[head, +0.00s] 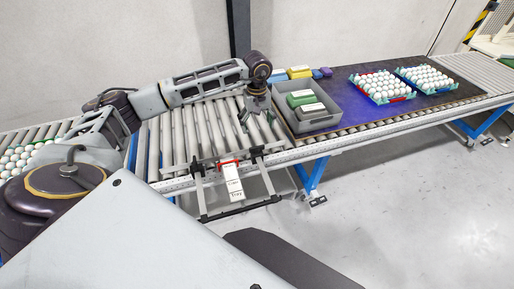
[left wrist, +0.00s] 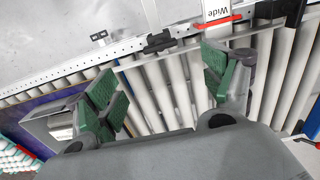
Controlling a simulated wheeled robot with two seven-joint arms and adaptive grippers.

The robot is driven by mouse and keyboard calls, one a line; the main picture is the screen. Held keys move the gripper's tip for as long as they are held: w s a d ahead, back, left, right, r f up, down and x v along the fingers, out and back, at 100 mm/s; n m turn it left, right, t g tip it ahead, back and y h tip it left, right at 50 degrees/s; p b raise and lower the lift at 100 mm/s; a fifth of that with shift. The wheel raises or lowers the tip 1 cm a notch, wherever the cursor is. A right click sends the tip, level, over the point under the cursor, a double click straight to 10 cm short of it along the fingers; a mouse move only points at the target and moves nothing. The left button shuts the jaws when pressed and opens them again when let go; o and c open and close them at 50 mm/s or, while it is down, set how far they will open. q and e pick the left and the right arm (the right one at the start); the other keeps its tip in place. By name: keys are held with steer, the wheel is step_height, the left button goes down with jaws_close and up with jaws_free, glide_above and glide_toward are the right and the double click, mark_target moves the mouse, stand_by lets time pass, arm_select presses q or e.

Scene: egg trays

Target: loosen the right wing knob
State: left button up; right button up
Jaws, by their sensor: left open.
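A rail frame with two black clamps is fixed to the conveyor's near edge. The right clamp (head: 256,152), where the right wing knob would be, is small and dark; its wings cannot be made out. It also shows at the top middle of the left wrist view (left wrist: 158,42). The left clamp (head: 197,166) is at the frame's other end. My left gripper (head: 257,116) is open and empty above the rollers, behind the right clamp. In the left wrist view its green-padded fingers (left wrist: 160,86) are wide apart, with the clamp beyond their tips, untouched. My right gripper is not visible.
A white label strip (head: 233,182) with a red marker (head: 228,162) hangs between the clamps. A grey bin (head: 314,125) holding green packs stands right of my gripper. Two egg trays (head: 383,99) (head: 455,84) stand on the blue mat (head: 350,101). Floor in front is clear.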

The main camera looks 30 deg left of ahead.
mark_target(257, 147)
arm_select(q)
steer(key=shift+f+p, duration=1.1)
steer(key=shift+f, duration=5.8)
steer(key=c, duration=1)
